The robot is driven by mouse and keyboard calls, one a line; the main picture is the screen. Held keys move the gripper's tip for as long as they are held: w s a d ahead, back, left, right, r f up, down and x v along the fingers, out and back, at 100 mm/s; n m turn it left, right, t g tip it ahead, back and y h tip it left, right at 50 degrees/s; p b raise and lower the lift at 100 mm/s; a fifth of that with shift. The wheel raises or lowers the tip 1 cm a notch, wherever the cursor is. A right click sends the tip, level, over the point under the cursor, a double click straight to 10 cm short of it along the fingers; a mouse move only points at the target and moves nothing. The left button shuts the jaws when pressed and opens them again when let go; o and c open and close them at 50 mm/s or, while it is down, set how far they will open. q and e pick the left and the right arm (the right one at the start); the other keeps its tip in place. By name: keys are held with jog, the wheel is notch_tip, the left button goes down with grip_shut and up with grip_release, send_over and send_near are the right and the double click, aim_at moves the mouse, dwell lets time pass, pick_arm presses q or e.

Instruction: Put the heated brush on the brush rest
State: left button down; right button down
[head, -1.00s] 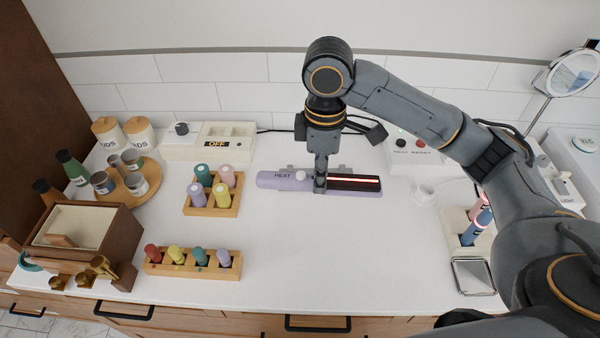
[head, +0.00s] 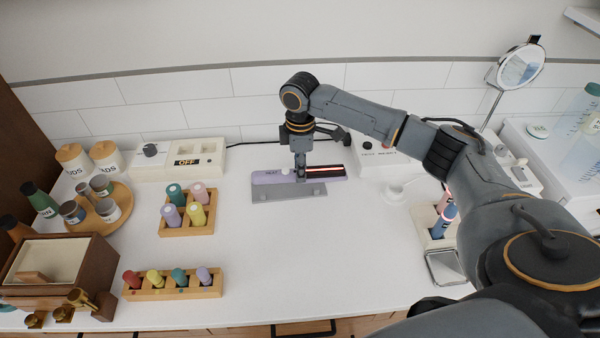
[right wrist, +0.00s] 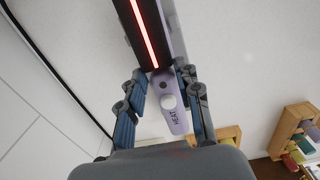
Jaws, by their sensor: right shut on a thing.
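The heated brush (head: 272,178) has a lavender handle marked HEAT and a dark barrel with a glowing red strip. My right gripper (head: 300,176) comes down from above and is shut on it around the middle. In the right wrist view the brush (right wrist: 178,112) lies between the two fingers of the gripper (right wrist: 160,82), its glowing end pointing up the picture. A flat grey piece, seemingly the brush rest (head: 289,193), lies on the counter just in front of and below the brush. I cannot tell whether they touch. My left gripper is out of view.
Wooden blocks holding coloured bottles (head: 187,227) (head: 174,290) stand to the left. A white control box (head: 180,160) marked OFF is at the back left. The counter's front middle is clear.

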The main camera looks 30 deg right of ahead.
jog(key=shift+f, duration=1.3)
jog(key=shift+p, duration=0.3)
jog(key=c, duration=0.9)
grip_release()
jog(key=shift+s+f, duration=0.1)
jog(key=shift+f, duration=0.05)
jog(key=shift+c, duration=0.2)
jog(key=shift+r, duration=0.3)
notch_tip(320, 180, up, 12)
jog(key=b, duration=0.2)
jog(key=shift+f, duration=0.15)
jog(key=shift+a, duration=0.1)
